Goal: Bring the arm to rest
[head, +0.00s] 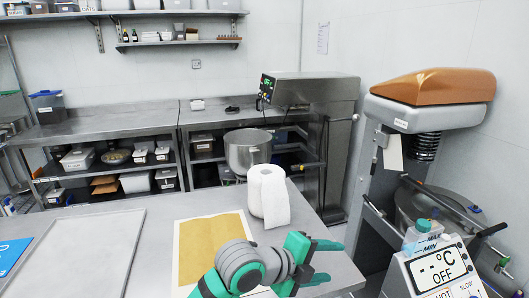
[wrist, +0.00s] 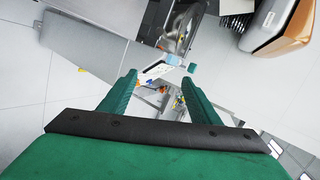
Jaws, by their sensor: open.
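My gripper (head: 322,260) is at the lower middle of the head view, over the right front part of the steel table (head: 330,275). Its green fingers are spread and nothing is between them. In the wrist view, my gripper (wrist: 158,97) points past the table edge, with floor and a white device with a display (wrist: 158,72) beyond the fingertips. The planetary mixer with the copper-coloured top (head: 430,90) stands at the right of the head view, and part of it shows at the upper right of the wrist view (wrist: 278,25).
A paper towel roll (head: 268,195) stands close behind my gripper on the table. A yellow-brown sheet (head: 213,245) and a grey tray (head: 85,255) lie to the left. A device reading °C OFF (head: 437,270) is at the lower right. A steel pot (head: 247,152) stands farther back.

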